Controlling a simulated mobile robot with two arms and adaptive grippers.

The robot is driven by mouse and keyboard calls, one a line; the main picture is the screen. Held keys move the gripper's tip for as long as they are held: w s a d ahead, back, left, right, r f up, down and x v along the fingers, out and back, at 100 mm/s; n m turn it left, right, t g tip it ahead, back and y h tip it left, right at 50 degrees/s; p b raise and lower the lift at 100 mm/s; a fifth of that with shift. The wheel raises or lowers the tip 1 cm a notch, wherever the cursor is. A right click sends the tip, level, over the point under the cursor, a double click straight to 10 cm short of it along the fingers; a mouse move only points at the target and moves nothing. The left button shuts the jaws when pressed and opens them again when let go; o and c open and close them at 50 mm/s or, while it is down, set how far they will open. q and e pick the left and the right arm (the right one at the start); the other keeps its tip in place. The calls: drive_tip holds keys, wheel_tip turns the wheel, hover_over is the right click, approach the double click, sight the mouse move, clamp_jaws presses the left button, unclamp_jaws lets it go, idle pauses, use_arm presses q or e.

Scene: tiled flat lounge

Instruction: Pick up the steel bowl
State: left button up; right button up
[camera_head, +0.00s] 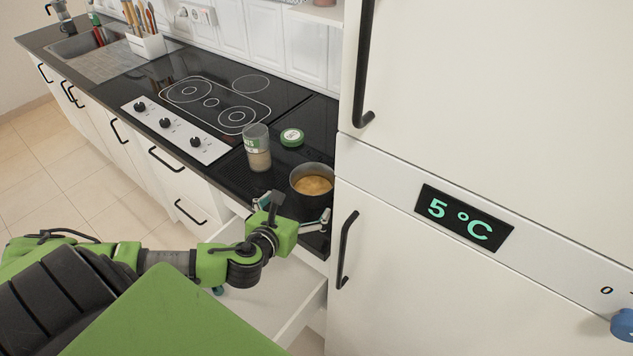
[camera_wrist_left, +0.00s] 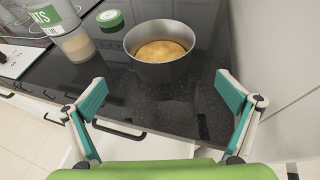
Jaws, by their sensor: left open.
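The steel bowl (camera_head: 312,184) stands upright on the black counter at its right end, close to the fridge, with a yellow-brown content inside. The left wrist view shows the bowl (camera_wrist_left: 160,66) ahead of my gripper, a little right of a jar. My left gripper (camera_head: 292,219) is at the counter's front edge, just in front of the bowl. In the left wrist view its two teal-padded fingers (camera_wrist_left: 162,112) are spread wide with nothing between them, apart from the bowl. My right gripper does not show.
A glass jar (camera_head: 257,148) and a green lid (camera_head: 291,137) stand left of and behind the bowl. A cooktop (camera_head: 212,102) lies further left. The tall fridge (camera_head: 400,200) closely bounds the right side. An open drawer (camera_head: 285,290) is below my arm.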

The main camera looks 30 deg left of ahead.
sight(305, 197)
use_arm(q)
drive_tip(key=x, duration=0.5)
drive_tip(key=shift+w, duration=0.2)
drive_tip(key=shift+w+f+p, duration=0.2)
drive_tip(key=shift+w+p, duration=0.1)
drive_tip(key=shift+w, duration=0.05)
drive_tip(key=shift+w+a, duration=0.15)
drive_tip(key=shift+w, duration=0.25)
drive_tip(key=shift+w+a+f+p, duration=0.1)
drive_tip(key=shift+w+p, duration=0.2)
drive_tip(key=shift+w, duration=0.05)
drive_tip(key=x, duration=0.3)
drive_tip(key=shift+w, duration=0.15)
drive_tip(key=shift+w+a+f, duration=0.1)
drive_tip(key=shift+w+f, duration=0.1)
drive_tip(key=shift+w, duration=0.1)
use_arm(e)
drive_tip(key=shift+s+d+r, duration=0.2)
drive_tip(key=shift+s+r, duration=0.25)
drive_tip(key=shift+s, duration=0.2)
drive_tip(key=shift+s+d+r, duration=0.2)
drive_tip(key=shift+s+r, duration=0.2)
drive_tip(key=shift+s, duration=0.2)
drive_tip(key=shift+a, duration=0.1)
use_arm(q)
drive_tip(key=c, duration=1.3)
